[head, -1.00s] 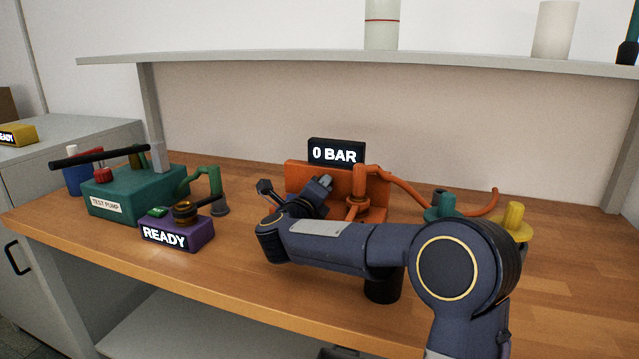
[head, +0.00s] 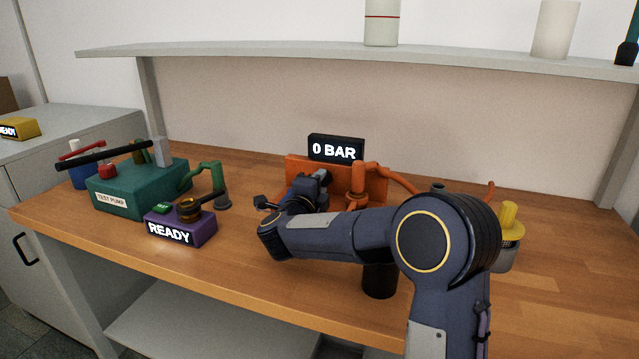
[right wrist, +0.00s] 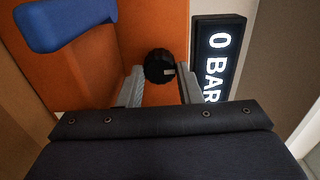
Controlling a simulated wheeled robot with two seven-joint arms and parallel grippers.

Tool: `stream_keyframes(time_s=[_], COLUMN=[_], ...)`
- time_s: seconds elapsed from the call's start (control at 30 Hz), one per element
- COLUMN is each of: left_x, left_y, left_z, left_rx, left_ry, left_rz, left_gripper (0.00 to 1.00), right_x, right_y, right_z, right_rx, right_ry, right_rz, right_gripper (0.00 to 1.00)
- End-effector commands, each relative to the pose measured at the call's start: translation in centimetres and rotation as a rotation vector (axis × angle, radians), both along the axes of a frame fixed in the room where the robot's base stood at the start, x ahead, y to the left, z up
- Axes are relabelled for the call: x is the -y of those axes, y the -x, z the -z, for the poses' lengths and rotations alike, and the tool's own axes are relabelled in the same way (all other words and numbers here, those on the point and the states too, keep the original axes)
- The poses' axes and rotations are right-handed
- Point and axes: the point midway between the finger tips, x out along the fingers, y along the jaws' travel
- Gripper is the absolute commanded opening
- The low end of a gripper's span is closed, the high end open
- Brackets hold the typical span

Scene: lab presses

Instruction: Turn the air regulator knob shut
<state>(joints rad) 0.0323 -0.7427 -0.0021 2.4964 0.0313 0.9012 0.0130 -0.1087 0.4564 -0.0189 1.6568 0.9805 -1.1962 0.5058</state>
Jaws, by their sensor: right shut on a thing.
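The air regulator is an orange unit (head: 366,183) at the back of the bench, with a black display reading "0 BAR" (head: 335,149) on top. Its black round knob (right wrist: 159,66), with a pale pointer mark, shows in the right wrist view between my fingers. My right gripper (right wrist: 160,84) is shut on the knob. In the head view my right gripper (head: 316,183) is at the orange unit's front left, and it hides the knob. A blue lever (right wrist: 62,22) sits on the orange unit in the right wrist view. My left gripper is not in view.
A green test pump (head: 137,186) and a purple box reading "READY" (head: 180,228) stand left on the wooden bench. A yellow-topped fitting (head: 509,222) stands to the right. A shelf (head: 350,53) runs above. The bench's front left is clear.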

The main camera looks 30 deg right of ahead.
Motion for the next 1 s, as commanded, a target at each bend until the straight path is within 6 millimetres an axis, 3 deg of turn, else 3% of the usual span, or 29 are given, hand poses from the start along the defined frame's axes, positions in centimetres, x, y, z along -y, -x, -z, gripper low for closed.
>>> stream_keyframes(time_s=[0.37,0.4,0.53,0.83,1.0], left_x=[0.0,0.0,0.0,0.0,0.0], left_y=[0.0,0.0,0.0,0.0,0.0], left_z=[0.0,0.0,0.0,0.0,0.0], left_rx=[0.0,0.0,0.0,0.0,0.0], left_ry=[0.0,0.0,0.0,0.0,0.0], left_rz=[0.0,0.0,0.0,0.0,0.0], left_gripper=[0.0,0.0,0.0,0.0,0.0], right_x=[-0.1,-0.1,-0.1,-0.4,-2.3], right_y=[0.0,0.0,0.0,0.2,1.8], right_z=[0.1,0.1,0.1,0.0,0.0], right_rx=[-0.006,-0.006,-0.005,-0.004,-0.004], right_ry=[0.004,0.004,0.003,0.002,0.002], right_rz=[-0.002,-0.002,-0.002,-0.002,-0.006], right_gripper=[0.09,0.36,0.53,0.54,0.54])
